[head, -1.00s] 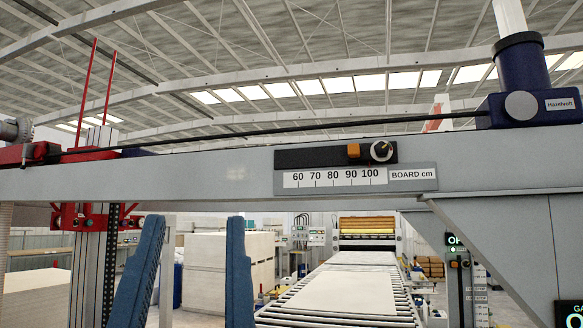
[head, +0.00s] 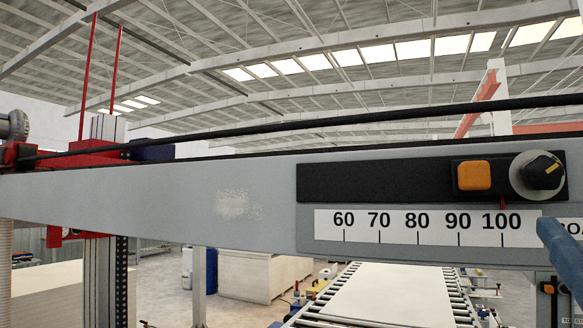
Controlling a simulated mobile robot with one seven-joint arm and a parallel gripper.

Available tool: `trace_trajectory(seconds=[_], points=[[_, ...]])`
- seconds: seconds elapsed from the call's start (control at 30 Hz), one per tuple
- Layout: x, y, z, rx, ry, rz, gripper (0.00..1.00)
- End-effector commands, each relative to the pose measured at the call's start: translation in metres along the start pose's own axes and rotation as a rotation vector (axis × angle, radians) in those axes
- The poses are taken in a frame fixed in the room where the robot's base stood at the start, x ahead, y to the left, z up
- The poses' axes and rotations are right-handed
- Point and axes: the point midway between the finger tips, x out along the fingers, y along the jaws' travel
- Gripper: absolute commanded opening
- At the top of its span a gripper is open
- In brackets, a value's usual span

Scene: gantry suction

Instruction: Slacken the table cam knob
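The cam knob (head: 543,173) is a black knob with a yellow mark on a round grey disc, at the right end of a black track on the grey beam. The yellow mark points up and to the right. An orange block (head: 474,176) sits just left of it on the track, with a thin red pointer below near 100 on the scale. One blue finger of my gripper (head: 562,250) shows at the right edge, below the knob and apart from it in the picture. The other finger is not seen, so the opening cannot be judged.
The white scale plate (head: 425,227) reads 60 to 100 under the track. The grey beam (head: 150,190) crosses the view, with a black cable (head: 300,130) above it. A roller conveyor with pale boards (head: 385,295) lies below and beyond.

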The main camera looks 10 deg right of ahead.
Motion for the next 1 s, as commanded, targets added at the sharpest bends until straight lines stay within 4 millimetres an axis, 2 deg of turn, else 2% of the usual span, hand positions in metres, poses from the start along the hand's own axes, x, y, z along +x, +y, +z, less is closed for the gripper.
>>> trace_trajectory(seconds=[0.5, 0.7, 1.0], points=[[0.099, -0.002, -0.001, 0.002, -0.001, -0.003, 0.79], [0.117, -0.002, -0.001, 0.001, 0.001, -0.003, 0.79], [0.120, -0.002, 0.001, 0.001, 0.001, -0.003, 0.79]])
